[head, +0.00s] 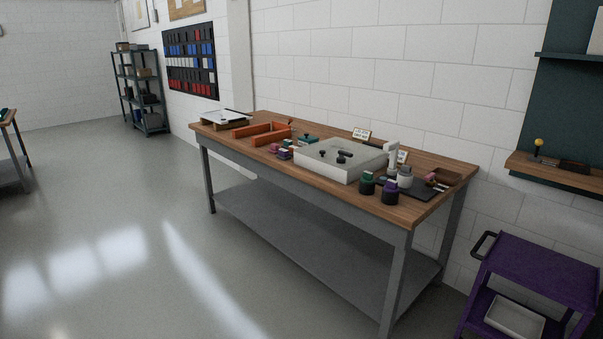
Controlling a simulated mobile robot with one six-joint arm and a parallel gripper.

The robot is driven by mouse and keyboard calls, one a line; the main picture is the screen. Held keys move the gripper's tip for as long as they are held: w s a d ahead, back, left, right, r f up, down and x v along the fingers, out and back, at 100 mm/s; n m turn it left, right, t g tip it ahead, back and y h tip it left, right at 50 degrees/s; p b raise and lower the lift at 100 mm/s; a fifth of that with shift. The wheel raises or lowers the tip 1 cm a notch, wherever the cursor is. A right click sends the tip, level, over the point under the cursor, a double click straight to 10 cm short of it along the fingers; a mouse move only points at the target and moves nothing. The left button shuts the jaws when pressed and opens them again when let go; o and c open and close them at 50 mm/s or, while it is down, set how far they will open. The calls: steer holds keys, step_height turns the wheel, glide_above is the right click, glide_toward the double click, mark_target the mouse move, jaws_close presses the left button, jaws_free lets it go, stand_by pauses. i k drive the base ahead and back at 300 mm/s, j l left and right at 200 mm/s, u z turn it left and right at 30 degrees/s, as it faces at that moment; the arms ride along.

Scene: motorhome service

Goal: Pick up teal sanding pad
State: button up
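A small teal block (308,140), which looks like the teal sanding pad, lies on the wooden top of the workbench (228,145). It is behind the left part of a large white box-like panel (338,160) and right of an orange frame (262,133). It is small in the picture, and its exact shape cannot be told. My gripper does not show in this view.
Small pink and purple blocks (285,154) lie left of the white panel. Dark jars (391,192) stand at its right. A clipboard (226,116) lies at the bench's far left end. A purple cart (535,268) stands at right. The floor (120,230) in front is clear.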

mark_target(288, 142)
steer(key=i+j+z, duration=0.25)
steer(key=i, duration=0.45)
steer(key=i+j+z, duration=0.2)
steer(key=i+j, duration=0.25)
steer(key=i, duration=0.2)
steer(key=i+j+z, duration=0.25)
steer(key=i+j, duration=0.25)
steer(key=i, duration=0.15)
